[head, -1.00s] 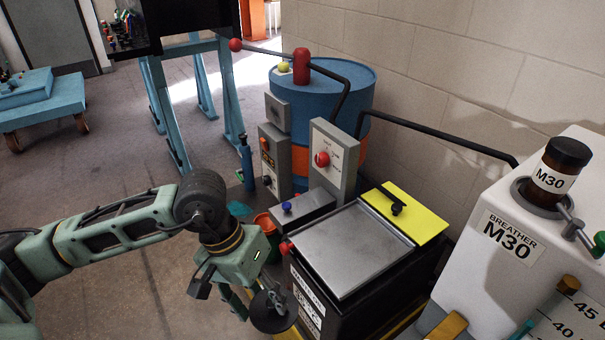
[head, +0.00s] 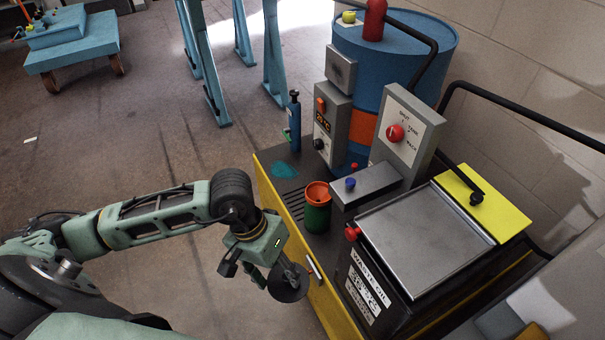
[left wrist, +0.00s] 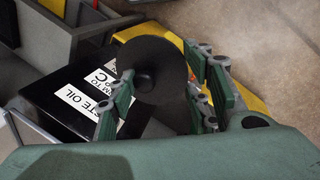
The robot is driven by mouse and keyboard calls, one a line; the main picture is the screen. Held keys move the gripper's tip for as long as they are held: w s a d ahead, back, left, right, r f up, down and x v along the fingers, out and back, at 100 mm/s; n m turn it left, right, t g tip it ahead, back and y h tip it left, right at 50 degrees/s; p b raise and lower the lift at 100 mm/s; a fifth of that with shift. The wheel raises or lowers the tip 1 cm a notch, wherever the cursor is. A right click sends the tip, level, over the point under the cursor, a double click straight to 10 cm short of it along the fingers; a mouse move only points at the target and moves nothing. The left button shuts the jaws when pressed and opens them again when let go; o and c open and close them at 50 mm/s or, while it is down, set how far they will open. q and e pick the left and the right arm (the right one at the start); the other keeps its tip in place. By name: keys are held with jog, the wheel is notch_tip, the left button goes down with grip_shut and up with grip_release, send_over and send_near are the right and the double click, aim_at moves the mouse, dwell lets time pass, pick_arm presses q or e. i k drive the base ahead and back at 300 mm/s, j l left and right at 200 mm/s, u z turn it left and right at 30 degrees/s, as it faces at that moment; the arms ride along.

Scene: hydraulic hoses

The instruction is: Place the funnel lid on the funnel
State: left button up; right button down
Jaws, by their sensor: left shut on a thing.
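My left gripper (head: 292,270) is shut on a round black disc with a central knob, which looks like the funnel lid (head: 287,287). It holds the lid in the air, in front of the yellow platform edge and left of the waste oil box. In the left wrist view the lid (left wrist: 165,52) lies between the green fingers (left wrist: 158,92), partly hiding the waste oil labels. I cannot pick out the funnel for certain. A cup with an orange rim and green body (head: 318,209) stands on the platform behind the lid. My right gripper does not show.
The black waste oil box (head: 371,289) has a metal top (head: 425,240) and a yellow plate (head: 480,205). A grey control post (head: 405,125) and a blue drum (head: 395,50) stand behind. Yellow platform edges (head: 290,235) border the station. Open floor lies left.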

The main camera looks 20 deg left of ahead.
aim_at(320, 192)
jog(key=i+j, duration=0.15)
jog(key=j, duration=0.25)
jog(key=i+j, duration=0.15)
jog(key=j, duration=0.2)
jog(key=i+j, duration=0.15)
jog(key=j, duration=0.25)
jog(key=i+j, duration=0.15)
jog(key=j, duration=0.25)
jog(key=i+j, duration=0.15)
jog(key=j, duration=0.2)
jog(key=i+j+z, duration=0.1)
jog(key=j, duration=0.3)
jog(key=j+z, duration=0.1)
jog(key=z, duration=0.35)
jog(key=j+z, duration=0.15)
jog(key=z, duration=0.25)
jog(key=j+z, duration=0.15)
jog(key=z, duration=0.3)
jog(key=j+z, duration=0.15)
jog(key=z, duration=0.25)
jog(key=i, duration=0.05)
